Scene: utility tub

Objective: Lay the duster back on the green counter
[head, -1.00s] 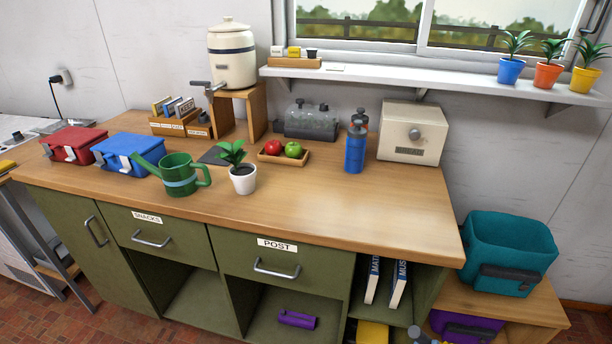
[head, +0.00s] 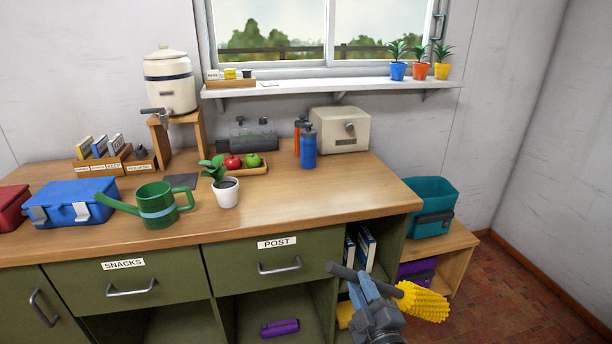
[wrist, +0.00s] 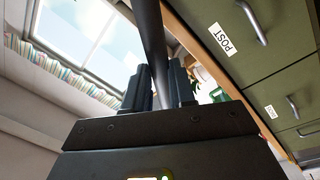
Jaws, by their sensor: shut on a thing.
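The duster has a fluffy yellow head (head: 424,302) and a dark handle (head: 345,272). My gripper (head: 362,282) is shut on the handle, in front of the counter's right end and below its top. The yellow head sticks out to the right of my gripper. In the wrist view the dark handle (wrist: 150,35) runs up between the fingers of my gripper (wrist: 158,85); the yellow head is not visible there. The green counter has a wooden top (head: 320,190) with green drawers below.
On the top stand a green watering can (head: 157,207), a potted plant (head: 227,194), a blue box (head: 72,203), a fruit tray (head: 247,170), bottles (head: 308,148) and a cream box (head: 340,130). The front right of the top is clear. A teal bin (head: 432,205) stands right of the counter.

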